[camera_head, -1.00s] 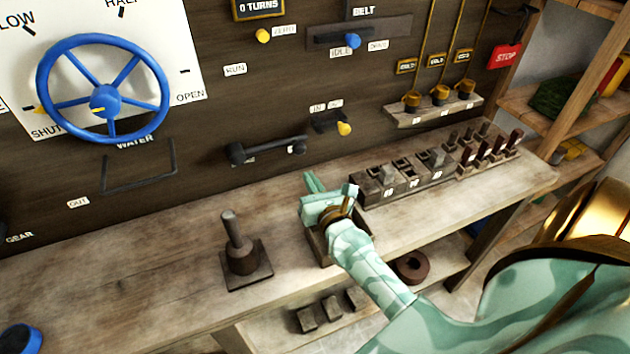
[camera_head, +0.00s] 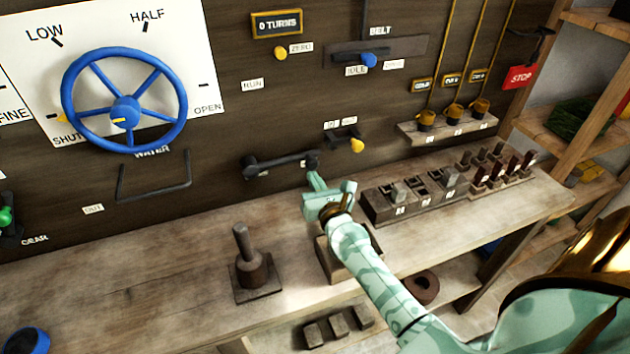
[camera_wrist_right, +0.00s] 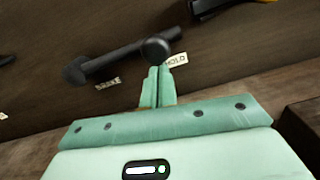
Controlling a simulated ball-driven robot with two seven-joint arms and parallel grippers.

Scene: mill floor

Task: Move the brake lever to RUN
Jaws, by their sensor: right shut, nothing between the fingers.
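The brake lever (camera_head: 282,161) is a black bar on the dark panel. It lies nearly level, with its pivot at the left and its round knob at the right, beside the HOLD label (camera_wrist_right: 176,60). The BRAKE label (camera_wrist_right: 107,83) is below the bar near the pivot. The RUN label (camera_head: 252,84) is on the panel well above the pivot. My right gripper (camera_head: 315,180) is shut and empty, its fingertips just below the knob; in the right wrist view the fingertips (camera_wrist_right: 158,72) appear at the knob's lower edge. I cannot tell whether they touch. My left gripper is out of view.
A yellow-knobbed lever (camera_head: 357,145) is on the panel right of the knob. A blue handwheel (camera_head: 124,111) and a bent bar (camera_head: 154,193) are at the left. A wooden block rack (camera_head: 378,212) and a dark post on a base (camera_head: 250,272) stand on the bench.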

